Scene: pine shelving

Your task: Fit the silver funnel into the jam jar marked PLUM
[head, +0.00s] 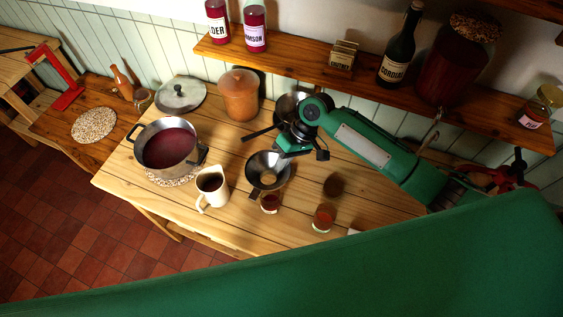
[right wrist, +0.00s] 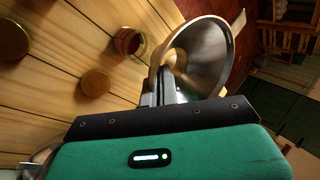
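The silver funnel (head: 262,180) is in my right gripper (head: 287,156), wide mouth facing up in the head view. In the right wrist view the funnel (right wrist: 212,55) looks tilted, and my right gripper (right wrist: 168,90) is shut on its side. A small open jar of dark red jam (head: 270,203) stands on the table just in front of the funnel; it also shows in the right wrist view (right wrist: 130,42), partly overlapped by the funnel's rim. The funnel appears above and beside this jar, not in it. My left gripper is not in view.
A second jar (head: 323,218) and a round lid (head: 333,185) are to the right. A cream jug (head: 211,188) and a pot of red jam (head: 168,146) stand left. A terracotta pot (head: 239,95) is behind. A shelf (head: 300,69) with bottles runs along the wall.

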